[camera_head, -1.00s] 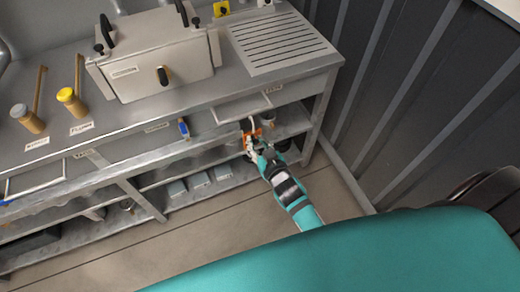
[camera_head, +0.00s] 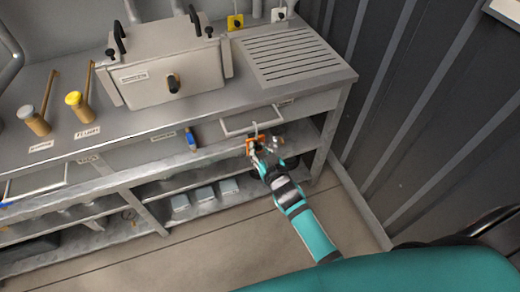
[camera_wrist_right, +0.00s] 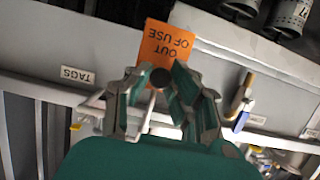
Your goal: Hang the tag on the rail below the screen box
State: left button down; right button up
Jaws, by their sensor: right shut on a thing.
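The orange tag (camera_wrist_right: 165,45), printed "OUT OF USE", is held between the fingertips of my right gripper (camera_wrist_right: 160,78). The grey screen box (camera_head: 166,66) with black handles stands on the counter, up and to the left of the gripper. The counter's front edge runs below the box; I cannot clearly make out a separate rail there. The tag's lower part is hidden by the fingers. My left gripper is out of view.
A blue object (camera_head: 191,139) hangs at the counter front, left of my gripper. A dark ribbed wall (camera_head: 420,110) bounds the right. The floor in front is clear.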

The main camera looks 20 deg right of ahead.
dwell(0.3)
jog(key=o, duration=0.9)
jog(key=shift+f, duration=0.1)
jog(key=shift+o, duration=0.2)
